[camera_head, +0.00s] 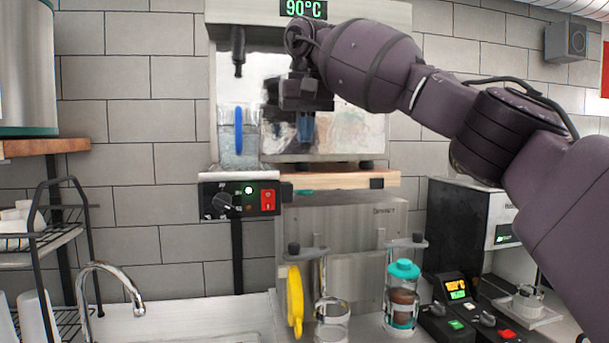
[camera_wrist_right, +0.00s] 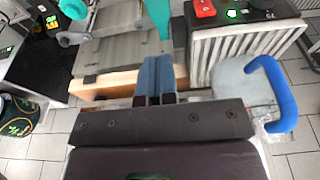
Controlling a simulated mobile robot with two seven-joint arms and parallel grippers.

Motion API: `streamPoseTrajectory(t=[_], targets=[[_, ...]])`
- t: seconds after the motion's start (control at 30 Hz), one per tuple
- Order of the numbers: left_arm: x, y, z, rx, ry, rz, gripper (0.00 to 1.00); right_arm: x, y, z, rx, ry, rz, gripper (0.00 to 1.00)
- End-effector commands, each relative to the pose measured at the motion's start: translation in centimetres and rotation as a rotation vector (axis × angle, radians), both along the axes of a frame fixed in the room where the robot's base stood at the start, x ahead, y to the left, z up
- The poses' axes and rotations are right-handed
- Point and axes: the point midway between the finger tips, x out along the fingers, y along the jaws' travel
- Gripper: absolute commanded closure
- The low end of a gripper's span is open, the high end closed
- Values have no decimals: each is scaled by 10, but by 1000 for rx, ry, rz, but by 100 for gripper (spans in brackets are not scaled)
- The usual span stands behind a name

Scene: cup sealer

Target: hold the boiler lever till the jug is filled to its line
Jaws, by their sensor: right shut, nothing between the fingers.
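The steel boiler (camera_head: 350,130) stands on a raised shelf and its display (camera_head: 303,9) reads 90°C. A black tap (camera_head: 238,50) hangs at its front left; I cannot pick out a lever on it. The clear jug (camera_head: 226,140) with a blue handle (camera_head: 239,130) stands below the tap. Its lower part looks bluish; its fill line and exact level cannot be made out. My right gripper (camera_head: 306,128) is shut and empty, right of the jug and in front of the boiler. Its blue fingers (camera_wrist_right: 157,80) and the jug's handle (camera_wrist_right: 284,95) show apart in the right wrist view. My left gripper is out of view.
A control box (camera_head: 240,200) with a knob and red switch sits below the jug's tray (camera_head: 232,173). Below are a yellow-handled jug (camera_head: 295,300), a teal-lidded container (camera_head: 402,290) and a black machine (camera_head: 460,230). A tap (camera_head: 110,275) stands at left.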

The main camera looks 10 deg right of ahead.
Motion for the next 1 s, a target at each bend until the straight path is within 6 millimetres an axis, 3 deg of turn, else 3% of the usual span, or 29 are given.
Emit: streamPoseTrajectory(t=[0.27,0.5,1.0], targets=[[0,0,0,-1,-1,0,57,10,0,-50,0,1,2,100],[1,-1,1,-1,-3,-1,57,5,0,-74,1,0,0,100],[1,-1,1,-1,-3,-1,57,3,0,-84,1,-1,-1,100]])
